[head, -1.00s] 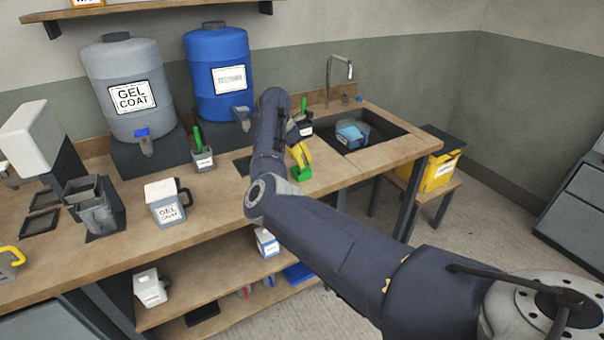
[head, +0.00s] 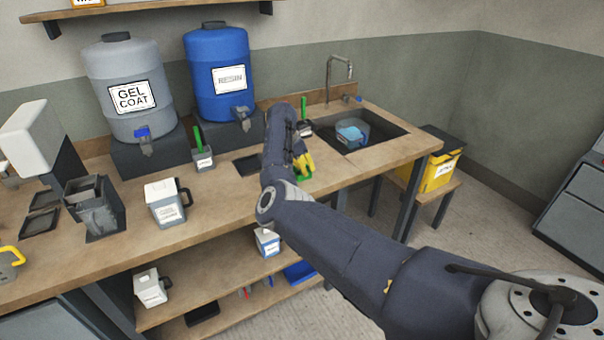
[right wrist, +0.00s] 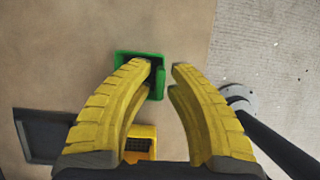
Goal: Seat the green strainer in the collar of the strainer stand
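The green strainer (right wrist: 141,72) is a small square green piece on the bench top. In the head view it shows as a bit of green (head: 304,176), mostly hidden behind my right gripper (head: 305,168). In the right wrist view my right gripper (right wrist: 166,66) has its two yellow fingers apart. The left finger overlaps the strainer, and the strainer's right edge shows in the gap. I cannot tell whether they touch. A dark stand with a grey square holder (head: 95,208) at the bench's left may be the strainer stand. My left gripper is not in view.
A yellow mesh-like piece (right wrist: 140,143) lies near the green one.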

